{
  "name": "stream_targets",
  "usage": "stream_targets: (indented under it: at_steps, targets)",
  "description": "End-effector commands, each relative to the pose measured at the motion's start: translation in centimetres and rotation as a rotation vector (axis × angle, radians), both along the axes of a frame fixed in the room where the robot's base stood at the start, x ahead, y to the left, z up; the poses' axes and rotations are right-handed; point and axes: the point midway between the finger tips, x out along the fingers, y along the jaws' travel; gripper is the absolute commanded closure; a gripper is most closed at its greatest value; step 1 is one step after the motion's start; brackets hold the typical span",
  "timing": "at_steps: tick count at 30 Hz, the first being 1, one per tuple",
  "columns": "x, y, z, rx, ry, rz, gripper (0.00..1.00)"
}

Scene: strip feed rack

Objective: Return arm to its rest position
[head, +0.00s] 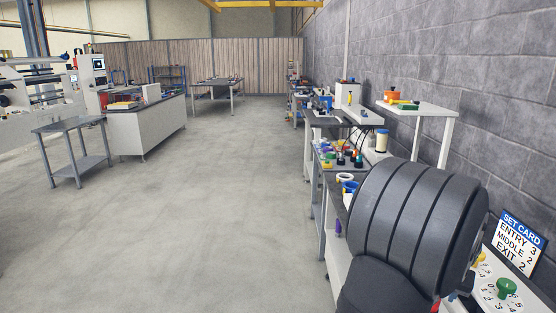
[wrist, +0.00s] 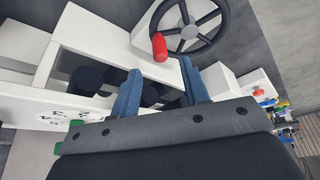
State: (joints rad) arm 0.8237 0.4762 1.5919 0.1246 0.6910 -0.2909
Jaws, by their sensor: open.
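In the wrist view my gripper (wrist: 160,67) has two blue fingers spread apart with nothing held between them. Beyond them is the white feed rack frame (wrist: 98,38) with dark rollers (wrist: 88,78) inside. A grey handwheel (wrist: 190,30) with a red handle (wrist: 160,47) sits just past the fingertips; I cannot judge the gap. A white numbered dial (wrist: 68,115) lies left of the fingers. In the head view a green-knobbed dial (head: 506,289) and a yellow knob (head: 479,258) show at lower right. My gripper is not visible there.
A set card (head: 517,243) reads ENTRY 3, MIDDLE 2, EXIT 2. Benches with tools and a white table (head: 425,108) line the grey wall at right. A grey side table (head: 70,124) and white counter (head: 150,128) stand left. The floor between is clear.

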Motion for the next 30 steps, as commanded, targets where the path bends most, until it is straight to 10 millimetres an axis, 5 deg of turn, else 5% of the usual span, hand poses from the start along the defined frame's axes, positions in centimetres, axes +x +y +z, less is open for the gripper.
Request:
stream_targets:
  at_steps: [14,17,19,24,30]
  targets:
    - [-2.8,2.0,9.0,-0.001,-0.003,0.001,0.58]
    - [-2.0,1.4,7.1,0.006,0.004,0.005,0.58]
    - [-2.7,1.9,9.1,-0.002,-0.003,0.003,0.58]
    - [-2.1,1.5,6.1,0.004,0.003,0.001,0.58]
    - [-1.7,1.2,5.0,0.002,0.002,0.0,0.58]
